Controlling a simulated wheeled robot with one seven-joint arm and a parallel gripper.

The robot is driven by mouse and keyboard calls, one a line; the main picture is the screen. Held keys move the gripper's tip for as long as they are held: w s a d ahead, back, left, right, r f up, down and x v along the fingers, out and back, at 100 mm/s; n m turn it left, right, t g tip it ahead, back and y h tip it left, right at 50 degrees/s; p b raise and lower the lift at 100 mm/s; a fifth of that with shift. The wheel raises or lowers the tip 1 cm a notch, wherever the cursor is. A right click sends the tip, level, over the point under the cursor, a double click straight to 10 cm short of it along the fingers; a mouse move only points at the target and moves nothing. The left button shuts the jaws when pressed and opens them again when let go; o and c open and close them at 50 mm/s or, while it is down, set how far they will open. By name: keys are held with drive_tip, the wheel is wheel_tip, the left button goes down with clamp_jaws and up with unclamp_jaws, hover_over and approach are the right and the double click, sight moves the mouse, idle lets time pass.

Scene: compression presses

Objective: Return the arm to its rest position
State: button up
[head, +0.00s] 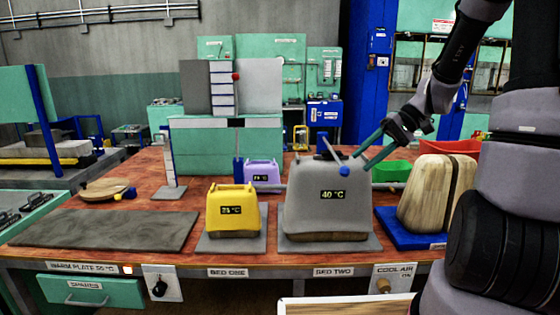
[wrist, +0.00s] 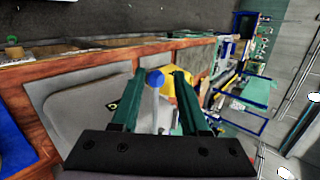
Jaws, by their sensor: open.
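My arm reaches in from the upper right in the head view. My gripper (head: 361,159) is open, with its green fingers pointing down and left beside a blue knob (head: 344,171). The knob is near the top of the large grey press (head: 310,208), which reads 40 °C and stands on the bed two plate. In the wrist view the knob (wrist: 154,77) appears between the two fingertips of my gripper (wrist: 158,77). Nothing is visibly gripped. I cannot tell whether a finger touches the knob or the press.
A yellow press (head: 233,209) stands on bed one. A wooden block (head: 425,195) on a blue base, a green bin (head: 391,171) and a red bin (head: 455,147) lie right. The grey warm plate (head: 105,229) is bare. A tall green-and-grey stand (head: 228,150) is behind.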

drive_tip(key=s+d+r+m+t+h, duration=0.2)
drive_tip(key=s+r+m+t+h, duration=0.2)
drive_tip(key=s+r, duration=0.9)
wheel_tip(320, 180, up, 2)
drive_tip(key=t+h, duration=0.3)
drive_tip(key=t, duration=0.1)
drive_tip(key=shift+h, duration=0.3)
drive_tip(key=shift+w, duration=0.1)
idle(0.8)
